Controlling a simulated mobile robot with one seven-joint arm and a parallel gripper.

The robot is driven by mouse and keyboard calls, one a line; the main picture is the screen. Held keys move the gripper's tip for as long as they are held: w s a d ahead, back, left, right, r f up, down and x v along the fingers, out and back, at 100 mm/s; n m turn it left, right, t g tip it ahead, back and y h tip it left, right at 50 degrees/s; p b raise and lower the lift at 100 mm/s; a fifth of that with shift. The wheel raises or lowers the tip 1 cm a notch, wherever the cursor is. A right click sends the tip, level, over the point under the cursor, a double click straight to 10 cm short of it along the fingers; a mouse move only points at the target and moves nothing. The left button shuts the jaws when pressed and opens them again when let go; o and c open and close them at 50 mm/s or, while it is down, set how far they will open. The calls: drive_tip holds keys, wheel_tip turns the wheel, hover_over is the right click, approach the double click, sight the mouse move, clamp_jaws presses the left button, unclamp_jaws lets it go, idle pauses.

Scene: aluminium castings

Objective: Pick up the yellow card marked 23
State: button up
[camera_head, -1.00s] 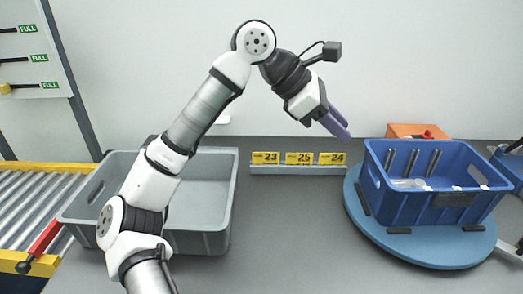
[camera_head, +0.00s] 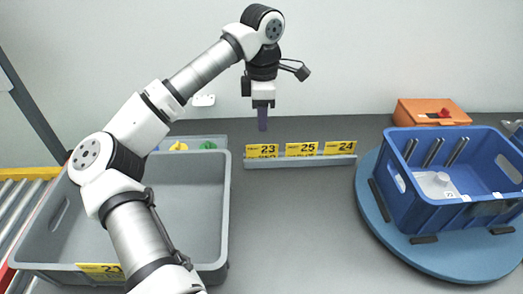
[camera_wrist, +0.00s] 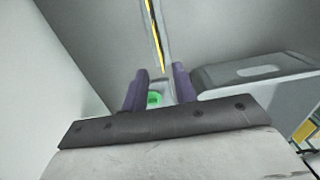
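The yellow card marked 23 (camera_head: 263,151) stands at the left end of a long grey holder (camera_head: 300,163), left of the cards marked 25 (camera_head: 301,149) and 24 (camera_head: 339,147). My gripper (camera_head: 263,127) points down with its purple fingers just above and seemingly behind card 23, apart from it. In the wrist view my gripper (camera_wrist: 162,75) has its two fingers spread with nothing held between them. A thin yellow strip (camera_wrist: 156,38), the cards seen nearly edge-on, lies beyond the fingertips in the wrist view.
A large grey tote (camera_head: 222,215) with a yellow card marked 21 (camera_head: 100,268) stands left. Behind it is a smaller grey container (camera_head: 222,139) with yellow and green items. Right are a blue bin (camera_head: 440,212) on a round turntable (camera_head: 440,262) and an orange box (camera_head: 405,115).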

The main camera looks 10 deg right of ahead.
sight(266, 150)
drive_tip(key=shift+w+f+p, duration=0.1)
drive_tip(key=shift+f+p, duration=1.2)
drive_tip(key=shift+f, duration=2.85)
clamp_jaws()
